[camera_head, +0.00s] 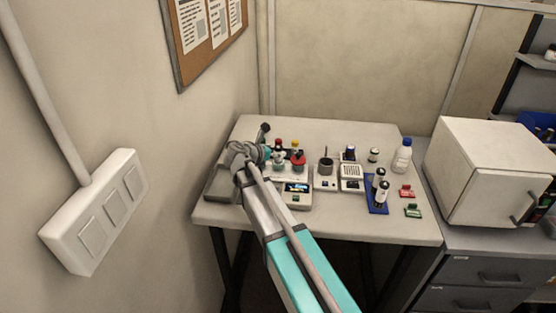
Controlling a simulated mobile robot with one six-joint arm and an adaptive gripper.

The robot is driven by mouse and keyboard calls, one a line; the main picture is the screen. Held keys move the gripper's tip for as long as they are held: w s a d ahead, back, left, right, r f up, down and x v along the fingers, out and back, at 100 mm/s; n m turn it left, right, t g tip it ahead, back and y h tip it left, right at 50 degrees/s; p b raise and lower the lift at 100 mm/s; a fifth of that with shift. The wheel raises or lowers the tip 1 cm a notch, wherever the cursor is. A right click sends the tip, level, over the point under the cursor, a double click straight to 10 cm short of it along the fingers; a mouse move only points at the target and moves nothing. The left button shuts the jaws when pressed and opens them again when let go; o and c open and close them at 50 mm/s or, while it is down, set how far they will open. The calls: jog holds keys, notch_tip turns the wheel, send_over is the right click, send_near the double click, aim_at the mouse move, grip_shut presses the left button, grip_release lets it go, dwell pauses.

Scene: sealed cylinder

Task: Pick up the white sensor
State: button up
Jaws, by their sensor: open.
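Several small white cylinders with dark parts could be the white sensor; I cannot tell which one is. One stands alone (374,155) at the back right of the table. Another is on the blue tray (377,208), with more small white pieces around it.
The pale table (330,228) carries a device with a dark cup (326,166), a white keypad device (351,172), a bottle with a blue cap (402,156), and red (406,191) and green (413,211) pieces. A white box-shaped appliance (490,172) stands right. The wall is close on the left.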

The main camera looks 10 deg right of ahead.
jog(key=shift+x, duration=1.1)
jog(key=shift+a, duration=0.1)
grip_shut()
